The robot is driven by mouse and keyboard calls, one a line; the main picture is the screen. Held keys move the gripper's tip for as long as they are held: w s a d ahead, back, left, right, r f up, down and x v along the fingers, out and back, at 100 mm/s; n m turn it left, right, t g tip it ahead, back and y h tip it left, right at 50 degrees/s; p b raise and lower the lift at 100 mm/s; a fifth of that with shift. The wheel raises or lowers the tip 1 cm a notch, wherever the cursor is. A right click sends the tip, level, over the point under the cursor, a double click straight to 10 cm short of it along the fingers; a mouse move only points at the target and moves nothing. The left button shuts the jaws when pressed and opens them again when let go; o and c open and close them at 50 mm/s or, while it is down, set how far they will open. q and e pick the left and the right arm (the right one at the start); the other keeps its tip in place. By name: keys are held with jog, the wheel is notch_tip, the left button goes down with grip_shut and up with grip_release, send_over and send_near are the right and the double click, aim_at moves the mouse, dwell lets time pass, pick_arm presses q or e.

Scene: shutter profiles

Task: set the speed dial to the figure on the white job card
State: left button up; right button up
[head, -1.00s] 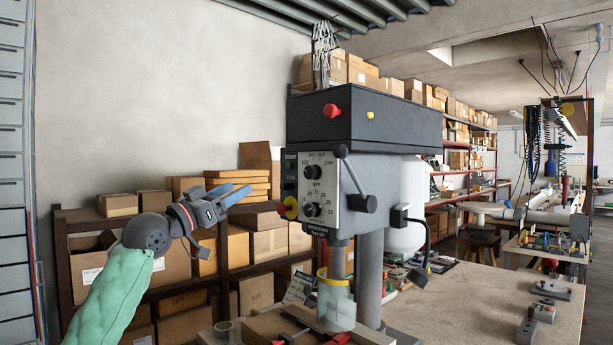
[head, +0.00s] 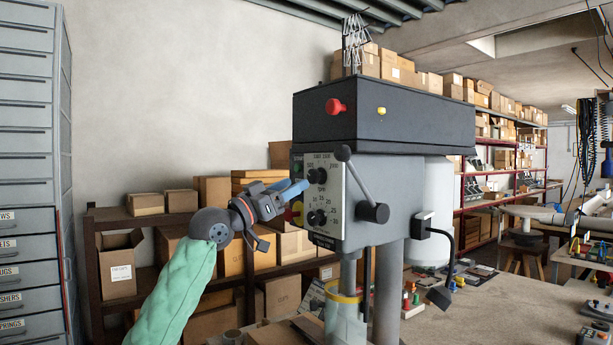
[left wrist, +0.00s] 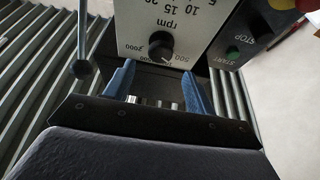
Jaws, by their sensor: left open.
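The speed dial (head: 317,176) is the upper black knob on the white panel (head: 330,229) of the drill press, with "rpm" under it. It shows upside down in the left wrist view (left wrist: 160,46), with 500 and 2000 readable beside it; I cannot read its setting surely. My left gripper (head: 297,191) is open with blue fingers, close to the panel's left side. In the left wrist view its fingers (left wrist: 158,84) stand apart, with the dial ahead between their lines. A pale printed card (head: 311,297) stands low behind the chuck guard; its figure is unreadable. My right gripper is unseen.
A lower knob (head: 317,218) sits below the dial. A ball-ended lever (head: 361,184) juts out at the panel's right. The green START button (left wrist: 232,56) and STOP label are beside the panel. Shelves of boxes (head: 233,258) stand behind my left arm.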

aim_at(311, 176)
pick_arm(q)
jog(key=p+x, duration=0.1)
jog(key=x, duration=0.3)
jog(key=shift+d+f, duration=0.1)
jog(key=shift+d, duration=0.1)
jog(key=shift+w+d, duration=0.1)
jog(key=shift+w, duration=0.1)
jog(key=shift+d, duration=0.1)
pick_arm(e)
jog(key=shift+d+g, duration=0.3)
jog(key=shift+d, duration=0.4)
pick_arm(q)
jog(key=shift+w+d, duration=0.1)
jog(key=c, duration=0.9)
jog(key=shift+c, duration=0.2)
pick_arm(e)
jog(key=shift+f, duration=0.1)
